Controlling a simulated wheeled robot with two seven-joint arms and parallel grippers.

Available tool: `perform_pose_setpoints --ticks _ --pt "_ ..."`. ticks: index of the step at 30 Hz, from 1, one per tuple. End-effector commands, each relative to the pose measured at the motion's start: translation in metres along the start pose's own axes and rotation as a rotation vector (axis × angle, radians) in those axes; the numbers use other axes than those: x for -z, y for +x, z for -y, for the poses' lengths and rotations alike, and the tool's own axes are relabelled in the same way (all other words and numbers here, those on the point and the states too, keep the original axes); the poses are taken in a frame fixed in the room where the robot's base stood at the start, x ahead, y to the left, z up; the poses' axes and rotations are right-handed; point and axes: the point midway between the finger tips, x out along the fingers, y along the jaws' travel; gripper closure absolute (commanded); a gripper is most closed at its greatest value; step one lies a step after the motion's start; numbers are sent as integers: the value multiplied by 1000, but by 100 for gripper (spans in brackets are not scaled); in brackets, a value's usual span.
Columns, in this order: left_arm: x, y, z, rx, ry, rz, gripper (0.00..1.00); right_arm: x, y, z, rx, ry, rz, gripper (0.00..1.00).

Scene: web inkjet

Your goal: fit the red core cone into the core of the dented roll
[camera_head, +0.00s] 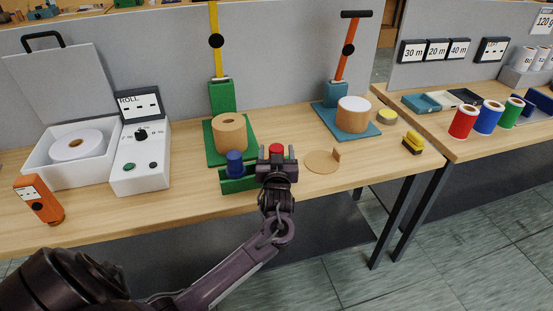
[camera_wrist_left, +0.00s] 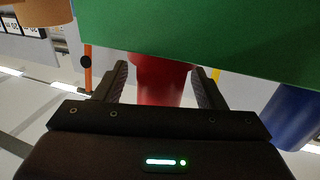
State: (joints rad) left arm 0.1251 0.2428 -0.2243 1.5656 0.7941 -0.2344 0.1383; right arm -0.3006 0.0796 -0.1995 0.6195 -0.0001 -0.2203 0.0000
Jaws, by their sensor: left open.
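The red core cone (camera_head: 276,149) stands in a green rack (camera_head: 232,184), next to a blue cone (camera_head: 235,163). My left gripper (camera_head: 276,155) is at the rack, its fingers on either side of the red cone. In the left wrist view the red cone (camera_wrist_left: 160,84) shows between the two open fingers, under the green block (camera_wrist_left: 225,35). Whether the fingers touch it is unclear. A brown roll (camera_head: 230,133) with an open core sits on a green plate behind the rack. I cannot tell for sure which roll is dented. My right gripper is out of view.
A roll with a white top (camera_head: 353,103) sits on a teal plate. A white tray (camera_head: 40,158) at left holds another roll, beside a control box (camera_head: 140,170). A round tan disc (camera_head: 318,162) lies right of the gripper. Yellow blocks (camera_head: 412,142) lie near the table's right end.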

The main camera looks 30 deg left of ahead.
Motion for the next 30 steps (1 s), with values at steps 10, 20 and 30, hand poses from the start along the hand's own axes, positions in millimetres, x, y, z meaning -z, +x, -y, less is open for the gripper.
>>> perform_pose_setpoints --ticks 10,20,30 --pt "0 0 0 0 0 1 58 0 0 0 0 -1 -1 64" --pt "0 0 0 0 0 0 88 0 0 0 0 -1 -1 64" --pt "13 0 0 0 -2 -2 88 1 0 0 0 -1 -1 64"
